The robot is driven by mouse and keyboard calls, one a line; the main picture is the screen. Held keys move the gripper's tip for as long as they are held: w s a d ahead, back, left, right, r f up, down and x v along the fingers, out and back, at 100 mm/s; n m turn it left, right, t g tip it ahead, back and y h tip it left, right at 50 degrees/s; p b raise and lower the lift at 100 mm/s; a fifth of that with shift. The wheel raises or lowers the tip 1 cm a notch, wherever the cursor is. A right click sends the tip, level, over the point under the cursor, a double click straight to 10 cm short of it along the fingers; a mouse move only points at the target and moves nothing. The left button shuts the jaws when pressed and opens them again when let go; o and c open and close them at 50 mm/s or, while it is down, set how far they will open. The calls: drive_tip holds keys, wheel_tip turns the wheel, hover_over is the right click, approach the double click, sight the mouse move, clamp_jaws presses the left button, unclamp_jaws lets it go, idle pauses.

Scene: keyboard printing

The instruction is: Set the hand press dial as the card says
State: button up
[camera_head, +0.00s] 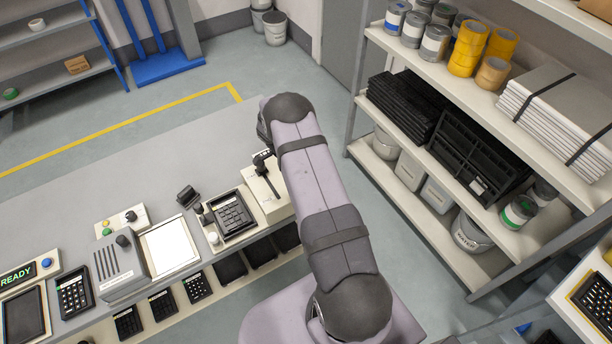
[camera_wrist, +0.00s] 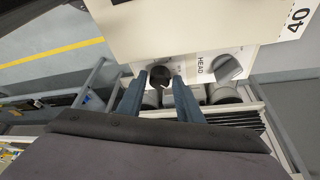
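In the wrist view, my gripper (camera_wrist: 160,78) has its two blue-grey fingers spread apart. A dark round knob (camera_wrist: 160,73) on a white panel (camera_wrist: 195,62) shows between the fingertips; I cannot tell whether they touch it. To its right is a grey knob (camera_wrist: 228,66) beside the word HEAD. In the head view my arm covers the gripper and much of that spot. A pale box with a dark lever (camera_head: 268,185) stands just left of the arm.
The grey bench (camera_head: 130,190) holds a keypad unit (camera_head: 232,213), a white-topped tray (camera_head: 170,245), a grey speaker-like box (camera_head: 120,265) and a READY display (camera_head: 17,275). Loaded shelves (camera_head: 450,95) stand at the right.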

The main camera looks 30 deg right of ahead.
drive_tip(key=shift+r, duration=0.1)
drive_tip(key=b+v, duration=0.3)
drive_tip(key=v, duration=0.4)
drive_tip(key=shift+r, duration=0.1)
idle(0.7)
